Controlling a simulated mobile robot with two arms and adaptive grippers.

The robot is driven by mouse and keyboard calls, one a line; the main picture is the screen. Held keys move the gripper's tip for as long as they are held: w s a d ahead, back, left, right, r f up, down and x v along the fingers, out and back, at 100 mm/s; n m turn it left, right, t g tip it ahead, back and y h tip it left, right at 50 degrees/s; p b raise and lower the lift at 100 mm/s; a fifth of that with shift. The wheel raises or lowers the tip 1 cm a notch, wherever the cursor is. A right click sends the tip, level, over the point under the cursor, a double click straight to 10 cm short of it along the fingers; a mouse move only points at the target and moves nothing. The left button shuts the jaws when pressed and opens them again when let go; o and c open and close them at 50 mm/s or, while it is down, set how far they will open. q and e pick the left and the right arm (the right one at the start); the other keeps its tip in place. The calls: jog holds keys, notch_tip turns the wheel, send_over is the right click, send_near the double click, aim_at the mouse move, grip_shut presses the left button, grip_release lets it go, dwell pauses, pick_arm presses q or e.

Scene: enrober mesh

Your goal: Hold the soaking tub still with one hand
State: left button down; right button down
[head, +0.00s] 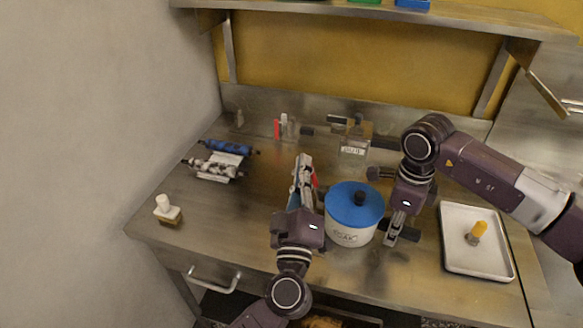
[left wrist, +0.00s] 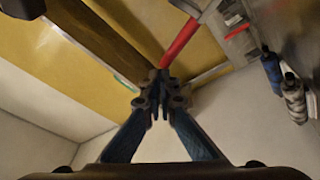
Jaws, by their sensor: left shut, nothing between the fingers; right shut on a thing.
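The soaking tub (head: 350,235) is a white round tub marked SOAK, with a blue lid (head: 353,204) and a black knob. It stands upright on the steel bench in the head view. My right gripper (head: 392,238) is low against the tub's right side and shut on it; the exact contact is hard to see. My left gripper (head: 304,160) is left of the tub and apart from it, fingers pointing toward the back of the bench. In the left wrist view its fingertips (left wrist: 159,82) are together with nothing between them.
A white tray (head: 456,262) with a yellow-handled brush (head: 477,233) lies at the right. Blue and grey rolls (head: 228,147) lie at the back left, a white-knobbed brush (head: 166,209) at the front left. A red-handled item (left wrist: 180,42) is near my left fingers in the wrist view.

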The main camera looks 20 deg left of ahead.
pick_arm(q)
jog(key=shift+s+d+r+m+t+h, duration=0.15)
jog(key=shift+d+m+t+h, duration=0.2)
jog(key=shift+d+m, duration=0.55)
jog(key=shift+a, duration=0.2)
jog(key=s+a, duration=0.1)
jog(key=s, duration=0.8)
jog(key=shift+s+a, duration=0.15)
jog(key=shift+a, duration=0.05)
pick_arm(e)
jog(key=c, duration=1.8)
grip_release()
jog(key=shift+o, duration=0.2)
